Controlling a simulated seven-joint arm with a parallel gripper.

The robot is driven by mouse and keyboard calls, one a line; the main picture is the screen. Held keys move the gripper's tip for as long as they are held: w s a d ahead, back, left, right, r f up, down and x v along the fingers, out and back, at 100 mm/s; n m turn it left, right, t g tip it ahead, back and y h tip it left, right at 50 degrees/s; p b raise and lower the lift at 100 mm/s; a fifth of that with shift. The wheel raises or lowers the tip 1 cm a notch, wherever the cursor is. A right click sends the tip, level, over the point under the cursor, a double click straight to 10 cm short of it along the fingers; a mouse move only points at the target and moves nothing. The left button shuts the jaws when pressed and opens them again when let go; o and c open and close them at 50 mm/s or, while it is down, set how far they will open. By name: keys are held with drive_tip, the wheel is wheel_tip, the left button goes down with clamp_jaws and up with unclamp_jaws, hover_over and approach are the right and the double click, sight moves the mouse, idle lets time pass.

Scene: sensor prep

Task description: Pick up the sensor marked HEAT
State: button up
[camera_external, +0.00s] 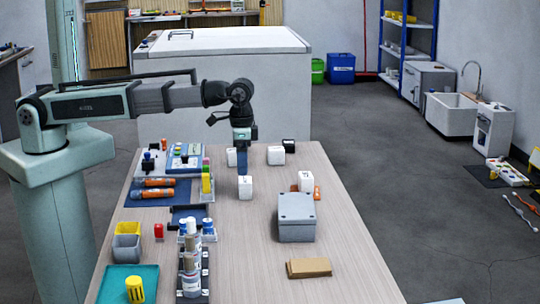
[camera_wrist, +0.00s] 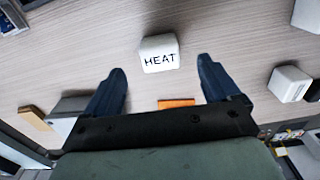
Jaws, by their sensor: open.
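The sensor marked HEAT (camera_wrist: 159,53) is a white cube on the wooden table, its black lettering readable in the wrist view. It appears to be the white cube (camera_external: 245,188) below my gripper in the external view. My gripper (camera_wrist: 162,78) is open and empty, pointing down. Its two dark blue fingers stand apart on either side of the cube's line in the wrist view, with the cube beyond the fingertips. My gripper (camera_external: 243,170) shows just above the cube in the external view. I cannot tell the exact height gap.
White cubes stand at the back (camera_external: 276,155), behind my gripper (camera_external: 231,157) and to the right (camera_external: 305,181), beside an orange piece (camera_external: 317,192). A grey box (camera_external: 297,217) and brown block (camera_external: 309,267) are nearer the camera. Bottles (camera_external: 191,260) and trays crowd the left side.

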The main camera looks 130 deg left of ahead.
sight(245, 179)
drive_tip(key=shift+w+a+f, duration=0.1)
drive_tip(key=shift+w+f, duration=0.05)
drive_tip(key=shift+f, duration=2)
drive_tip(key=shift+w+a+f, duration=0.1)
drive_tip(key=shift+w+f, duration=0.05)
drive_tip(key=shift+f, duration=2)
drive_tip(key=c, duration=1.1)
drive_tip(key=shift+r, duration=0.15)
